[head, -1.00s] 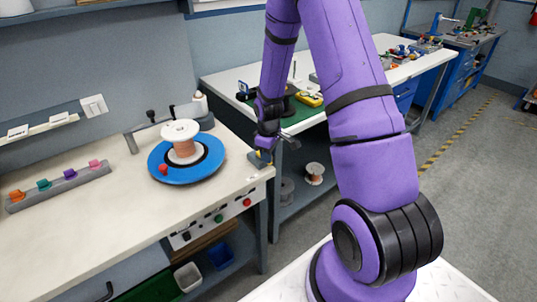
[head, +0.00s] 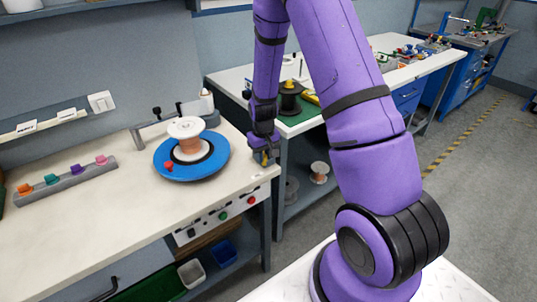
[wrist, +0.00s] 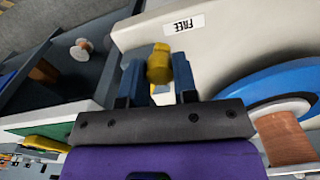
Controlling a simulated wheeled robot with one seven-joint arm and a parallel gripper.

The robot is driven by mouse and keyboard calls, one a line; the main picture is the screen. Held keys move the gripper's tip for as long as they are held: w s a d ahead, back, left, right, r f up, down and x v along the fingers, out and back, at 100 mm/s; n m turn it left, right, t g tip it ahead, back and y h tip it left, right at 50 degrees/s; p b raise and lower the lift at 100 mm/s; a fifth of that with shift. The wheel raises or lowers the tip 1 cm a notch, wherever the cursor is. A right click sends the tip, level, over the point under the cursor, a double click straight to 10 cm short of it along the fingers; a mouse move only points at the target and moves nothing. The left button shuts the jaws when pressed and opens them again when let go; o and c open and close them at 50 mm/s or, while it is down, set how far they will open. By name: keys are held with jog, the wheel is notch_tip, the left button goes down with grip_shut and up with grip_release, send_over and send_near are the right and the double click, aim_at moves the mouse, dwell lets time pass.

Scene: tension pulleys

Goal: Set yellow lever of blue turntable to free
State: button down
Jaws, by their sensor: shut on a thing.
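My gripper (wrist: 158,75) is shut on the yellow lever (wrist: 158,63), whose rounded end shows between the blue fingertips in the wrist view. A white label reading FREE (wrist: 184,24) lies on the bench surface just beyond the lever. The lever's lower part is mostly hidden by my gripper. In the head view my gripper (head: 263,157) points down at the bench's right front corner, with a bit of yellow at its tip. The blue turntable (head: 205,172) lies flat to its left, carrying a spool of copper-coloured wire (head: 191,146) and a red knob (head: 168,167). It also shows in the wrist view (wrist: 262,82).
A grey rack (head: 68,185) with several coloured pieces lies at the bench's left. A dark bracket arm (head: 155,120) stands behind the turntable. Buttons (head: 223,214) line the bench front. A second bench (head: 380,75) stands behind my arm. The bench's middle front is clear.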

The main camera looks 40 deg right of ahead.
jog(key=m, duration=0.1)
jog(key=w+a+m, duration=0.1)
jog(key=m, duration=0.1)
jog(key=shift+w+a, duration=0.1)
jog(key=shift+a, duration=0.1)
jog(key=shift+w+a+m, duration=0.25)
jog(key=shift+w+m, duration=0.15)
jog(key=shift+m, duration=0.7)
jog(key=c, duration=0.9)
grip_release()
notch_tip(320, 180, up, 11)
jog(key=shift+f, duration=0.1)
